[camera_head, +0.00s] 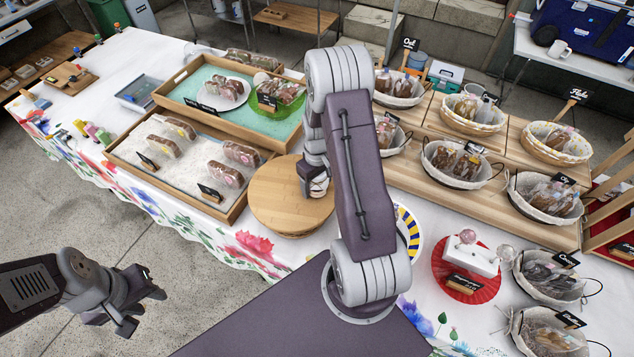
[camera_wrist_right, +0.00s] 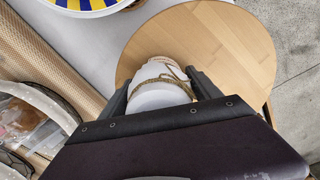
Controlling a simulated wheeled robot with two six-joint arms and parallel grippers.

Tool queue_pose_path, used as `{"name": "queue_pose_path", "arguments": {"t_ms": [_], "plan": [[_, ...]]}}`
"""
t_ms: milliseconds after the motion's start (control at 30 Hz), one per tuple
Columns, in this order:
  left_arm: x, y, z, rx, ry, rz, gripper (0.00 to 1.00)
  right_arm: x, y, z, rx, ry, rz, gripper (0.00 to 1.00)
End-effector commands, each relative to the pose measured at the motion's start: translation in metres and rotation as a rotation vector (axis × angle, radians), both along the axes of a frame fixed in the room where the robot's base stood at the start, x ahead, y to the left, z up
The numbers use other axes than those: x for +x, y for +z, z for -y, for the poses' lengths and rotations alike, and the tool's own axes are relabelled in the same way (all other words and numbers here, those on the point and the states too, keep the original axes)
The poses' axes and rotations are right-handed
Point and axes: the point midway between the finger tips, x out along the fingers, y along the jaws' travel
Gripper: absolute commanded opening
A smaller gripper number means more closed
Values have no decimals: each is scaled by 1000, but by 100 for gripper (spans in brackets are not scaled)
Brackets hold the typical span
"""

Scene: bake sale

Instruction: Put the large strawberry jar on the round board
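The round board (camera_head: 272,200) is light wood and lies at the table's front edge in the head view; it also shows in the right wrist view (camera_wrist_right: 235,45). My right gripper (camera_head: 317,180) points down over the right part of the board. In the right wrist view its fingers lie against both sides of a jar (camera_wrist_right: 158,92) with a white top and twine around it. The jar shows only partly in the head view (camera_head: 319,188), at the board; I cannot tell whether it touches the wood. My left gripper (camera_head: 138,308) is open and empty, beyond the table's front edge.
Left of the board stands a wooden tray (camera_head: 125,160) with packed cakes, and another tray (camera_head: 172,97) lies behind it. A blue and yellow plate (camera_head: 410,232) is right of the board. Lined baskets (camera_head: 455,182) fill the right side. The board's left part is bare.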

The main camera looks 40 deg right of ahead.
Motion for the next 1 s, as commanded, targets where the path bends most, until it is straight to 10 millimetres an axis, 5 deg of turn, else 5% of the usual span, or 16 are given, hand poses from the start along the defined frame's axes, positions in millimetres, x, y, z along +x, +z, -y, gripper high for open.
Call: {"name": "queue_pose_path", "arguments": {"t_ms": [433,1000], "plan": [[0,2,0,0,0,0,36,1,9,0,-1,0,2,86],[0,-1,0,0,0,0,36,0,118,0,-1,0,2,86]]}}
